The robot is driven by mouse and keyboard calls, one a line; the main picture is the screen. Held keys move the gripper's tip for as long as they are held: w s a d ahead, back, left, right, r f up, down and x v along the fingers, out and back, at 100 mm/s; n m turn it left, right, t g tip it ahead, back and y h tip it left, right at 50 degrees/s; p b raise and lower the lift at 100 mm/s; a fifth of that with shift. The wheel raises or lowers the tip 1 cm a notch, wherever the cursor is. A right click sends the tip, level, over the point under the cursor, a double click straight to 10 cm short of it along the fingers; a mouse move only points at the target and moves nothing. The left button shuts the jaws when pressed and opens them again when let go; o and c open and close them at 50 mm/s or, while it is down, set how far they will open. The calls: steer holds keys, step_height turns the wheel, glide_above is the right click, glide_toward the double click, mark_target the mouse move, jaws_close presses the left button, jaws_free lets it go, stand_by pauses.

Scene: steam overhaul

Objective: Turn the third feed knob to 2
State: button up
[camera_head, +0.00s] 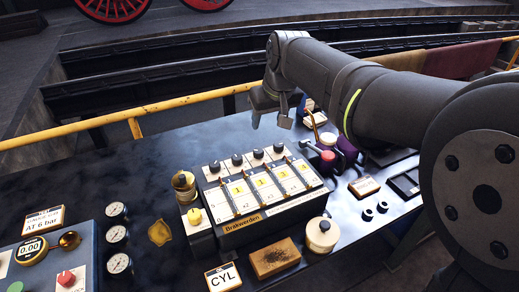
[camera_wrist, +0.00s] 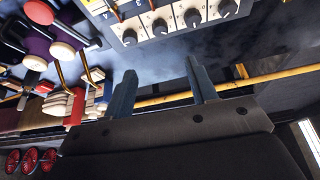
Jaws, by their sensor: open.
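The knob row also shows at the top of the wrist view, where the order appears reversed, so this knob seems to be second from the left (camera_wrist: 160,27). My gripper (camera_head: 272,116) is open and empty, above and beyond the knob row, touching nothing. Its two fingers also show in the wrist view (camera_wrist: 160,72).
Red-topped and dark levers (camera_head: 327,156) stand right of the unit. A brass fitting (camera_head: 184,184) and gauges (camera_head: 117,235) are at left. A CYL label (camera_head: 223,277), brown block (camera_head: 274,257) and cream-topped pot (camera_head: 322,234) lie in front. A yellow rail (camera_head: 190,99) runs behind.

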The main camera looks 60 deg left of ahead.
mark_target(258, 151)
steer(key=x, duration=1.6)
steer(key=shift+f, duration=0.25)
steer(key=c, duration=1)
steer(key=shift+o, duration=0.2)
steer(key=shift+m, duration=0.3)
steer(key=m+t, duration=0.1)
steer(key=m, duration=0.1)
steer(key=m+t, duration=0.1)
steer(key=m, duration=0.1)
steer(key=shift+s+m+h, duration=0.2)
steer(key=shift+m+h, duration=0.1)
steer(key=shift+s+a+m+t+h, duration=0.1)
steer(key=shift+m+t+h, duration=0.2)
steer(key=shift+m, duration=0.7)
steer(key=shift+a+m+t+h, duration=0.1)
steer(key=shift+m+t+h, duration=0.15)
steer(key=shift+m, duration=0.75)
